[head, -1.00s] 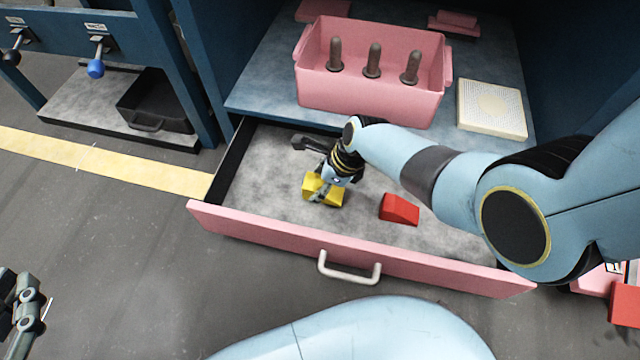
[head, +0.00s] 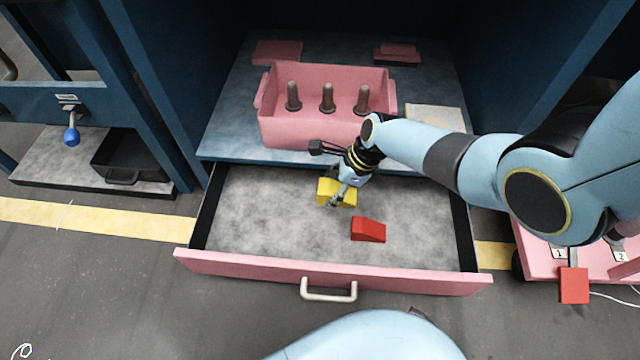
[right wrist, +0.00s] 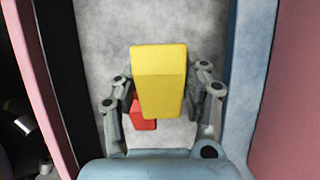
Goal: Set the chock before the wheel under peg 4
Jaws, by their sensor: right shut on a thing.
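A yellow chock (head: 335,193) is held in my right gripper (head: 346,192), above the drawer in the head view. In the right wrist view the yellow chock (right wrist: 160,80) fills the space between the fingers, which sit on its two sides. A red wedge chock (head: 368,230) lies on the drawer floor, to the right of and nearer than the yellow one. It shows partly behind the yellow chock in the wrist view (right wrist: 143,122). A tiny part of what may be my left gripper (head: 22,351) shows at the bottom left edge. Peg 4 and its wheel are not identifiable in view.
The drawer with a pink front (head: 400,278) stands open. A pink bin (head: 310,130) with three dark pins stands on the shelf behind it. At the right is a pink wheeled base (head: 540,262) with labels 1 and 2 and a red block (head: 574,285). Open floor lies in front.

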